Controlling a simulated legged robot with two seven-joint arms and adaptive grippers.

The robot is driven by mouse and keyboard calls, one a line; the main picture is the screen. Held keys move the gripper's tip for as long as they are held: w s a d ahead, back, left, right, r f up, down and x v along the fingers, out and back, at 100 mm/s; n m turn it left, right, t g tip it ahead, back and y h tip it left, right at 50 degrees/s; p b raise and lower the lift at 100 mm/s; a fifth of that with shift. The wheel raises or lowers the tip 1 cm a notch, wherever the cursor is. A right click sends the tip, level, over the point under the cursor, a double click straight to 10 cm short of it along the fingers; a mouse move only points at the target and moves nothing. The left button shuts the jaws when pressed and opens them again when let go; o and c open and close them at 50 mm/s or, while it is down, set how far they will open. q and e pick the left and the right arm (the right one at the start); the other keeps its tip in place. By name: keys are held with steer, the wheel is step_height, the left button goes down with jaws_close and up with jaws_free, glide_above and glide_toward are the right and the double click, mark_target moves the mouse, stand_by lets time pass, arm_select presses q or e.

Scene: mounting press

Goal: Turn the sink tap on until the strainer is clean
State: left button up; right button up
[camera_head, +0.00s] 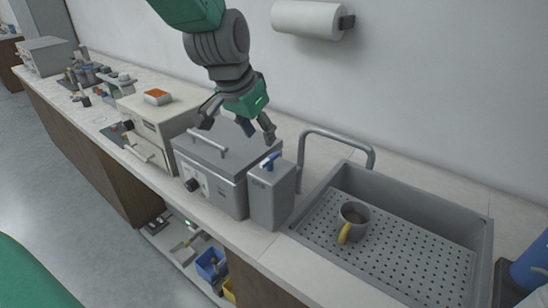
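The grey sink (478,245) has a perforated bottom plate (405,255). A grey arched tap pipe (340,138) stands at its back left. A small blue lever (270,160) sits on top of a grey box (271,198) left of the sink; I cannot tell whether it is the tap's handle. A grey cup-shaped thing with a yellow handle (354,221) stands on the plate with brownish matter inside; I cannot tell whether it is the strainer. My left gripper (238,132) is open, fingers spread, above the grey lidded appliance, up and left of the lever. My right gripper is not in view.
The grey lidded appliance (212,172) with a bar handle stands left of the box. A beige machine (160,122) is farther left. A paper towel roll (308,19) hangs on the wall. A blue object (532,264) is at the right edge. Counter behind the tap is clear.

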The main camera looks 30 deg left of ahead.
mark_target(269, 158)
arm_select(q)
steer(key=x, duration=0.9)
steer(key=shift+a+f, duration=0.1)
steer(key=shift+w+a+f, duration=0.15)
steer(key=shift+f, duration=0.15)
